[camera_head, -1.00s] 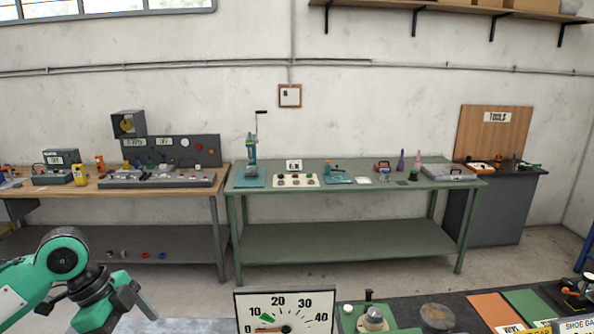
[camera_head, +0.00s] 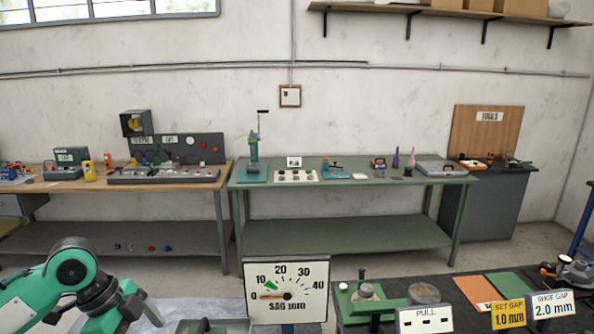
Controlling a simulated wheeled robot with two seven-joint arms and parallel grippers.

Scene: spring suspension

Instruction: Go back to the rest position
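My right arm and gripper are not in view. The sag gauge (camera_head: 287,290), a white dial marked in mm, stands at the bottom centre with its needle near the low end. A green fixture (camera_head: 362,300) with a knob sits to its right on the dark near bench.
A green table (camera_head: 350,236) and a wooden bench (camera_head: 60,187) stand along the far wall.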

